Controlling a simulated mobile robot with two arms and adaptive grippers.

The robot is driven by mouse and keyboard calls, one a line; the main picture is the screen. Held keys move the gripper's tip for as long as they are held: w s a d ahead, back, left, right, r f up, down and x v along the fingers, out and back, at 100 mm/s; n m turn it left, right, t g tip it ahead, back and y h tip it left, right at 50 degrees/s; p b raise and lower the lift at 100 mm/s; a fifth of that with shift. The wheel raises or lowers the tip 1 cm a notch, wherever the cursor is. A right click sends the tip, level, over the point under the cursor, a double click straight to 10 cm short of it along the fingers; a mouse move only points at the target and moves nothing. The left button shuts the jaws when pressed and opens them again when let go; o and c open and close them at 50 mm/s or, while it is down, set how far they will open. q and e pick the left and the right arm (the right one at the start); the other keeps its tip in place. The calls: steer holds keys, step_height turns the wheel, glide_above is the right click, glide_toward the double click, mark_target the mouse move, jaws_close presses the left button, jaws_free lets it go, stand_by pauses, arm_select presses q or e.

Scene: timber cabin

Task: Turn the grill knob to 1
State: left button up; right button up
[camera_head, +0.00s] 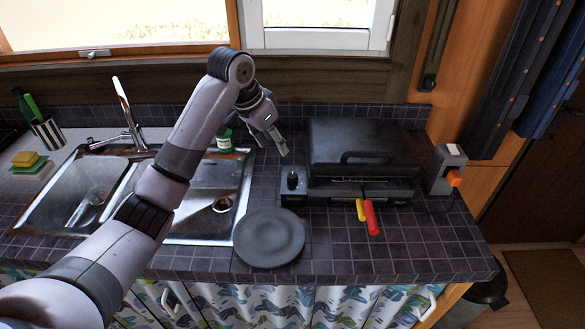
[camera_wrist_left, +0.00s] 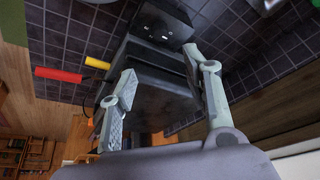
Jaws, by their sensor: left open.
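A black grill (camera_head: 358,140) with a closed lid and a front handle stands on the tiled counter. Its small dark knob (camera_head: 292,180) stands up from the control box at the grill's left end; the setting it points to is too small to read. My left gripper (camera_head: 281,142) is above and behind the knob, near the grill's left side, apart from the knob. In the left wrist view the gripper (camera_wrist_left: 158,66) shows two spread fingers with nothing between them, and the dark grill (camera_wrist_left: 160,98) lies beyond. My right gripper is not in view.
A dark plate (camera_head: 268,238) lies in front of the control box. Red (camera_head: 371,218) and yellow (camera_head: 361,209) handles stick out at the grill's front. A grey box with an orange plug (camera_head: 446,168) stands right.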

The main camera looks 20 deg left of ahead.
mark_target(292, 175)
arm_select(q)
steer(key=p+x, duration=0.2)
steer(key=x, duration=1.3)
steer(key=shift+p, duration=0.3)
steer(key=shift+w+f, duration=0.3)
steer(key=shift+f, duration=0.15)
steer(key=shift+s+r, duration=0.1)
steer(key=shift+c, duration=0.7)
jaws_close()
